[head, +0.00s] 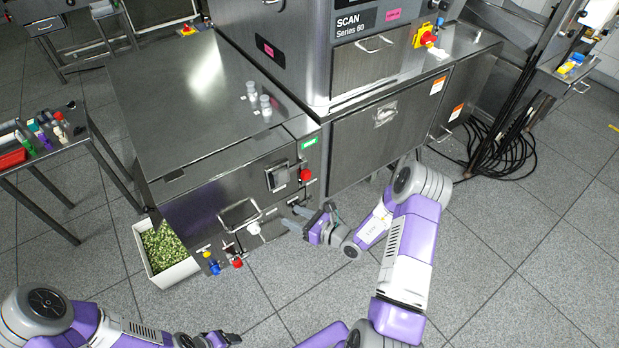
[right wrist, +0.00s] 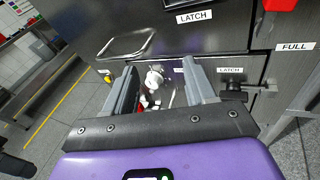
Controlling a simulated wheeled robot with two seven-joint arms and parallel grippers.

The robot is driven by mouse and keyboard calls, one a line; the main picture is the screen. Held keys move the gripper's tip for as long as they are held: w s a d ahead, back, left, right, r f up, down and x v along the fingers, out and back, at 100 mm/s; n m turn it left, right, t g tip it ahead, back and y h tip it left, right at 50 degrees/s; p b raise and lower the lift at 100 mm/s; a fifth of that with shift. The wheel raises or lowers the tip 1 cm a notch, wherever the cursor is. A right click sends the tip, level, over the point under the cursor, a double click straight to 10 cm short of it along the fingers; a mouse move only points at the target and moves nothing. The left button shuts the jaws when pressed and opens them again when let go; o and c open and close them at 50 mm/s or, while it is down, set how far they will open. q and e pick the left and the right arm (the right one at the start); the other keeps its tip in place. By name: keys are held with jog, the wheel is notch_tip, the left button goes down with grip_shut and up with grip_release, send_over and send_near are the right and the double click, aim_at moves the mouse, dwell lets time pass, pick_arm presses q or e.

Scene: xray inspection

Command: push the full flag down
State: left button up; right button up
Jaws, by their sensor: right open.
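A FULL label (right wrist: 294,46) shows at the right of the right wrist view, on the cabinet front. A red part (right wrist: 280,4) is just above it, cut off by the top edge; it looks like the flag. In the head view this red part (head: 306,175) stands out near the front right corner of the steel cabinet. My right gripper (head: 296,216) is open and empty, below and slightly left of the red part and apart from it. Its spread fingers (right wrist: 160,68) point toward the cabinet front. My left gripper (head: 222,339) is low in the head view, away from the cabinet; its jaws are unclear.
The cabinet front (head: 196,213) carries a handle (head: 240,215), a white knob (head: 254,228) and a latch (right wrist: 232,86). Blue and red fittings (head: 213,266) are lower left. A white bin (head: 172,275) of green bits stands on the floor.

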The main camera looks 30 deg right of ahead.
aim_at(308, 177)
jog(key=w+d+r+m+t+h, duration=0.1)
jog(key=d+m+t+h, duration=0.15)
jog(key=d, duration=0.35)
jog(key=w+d+r+m+t+h, duration=0.1)
jog(key=w+d+r+m+h, duration=0.1)
jog(key=d+h, duration=0.25)
jog(key=shift+m+y, duration=0.25)
jog(key=shift+y, duration=0.05)
jog(key=w+b, duration=0.1)
jog(key=w, duration=0.5)
jog(key=shift+w+f+b, duration=0.15)
jog(key=shift+w+b, duration=0.2)
grip_shut()
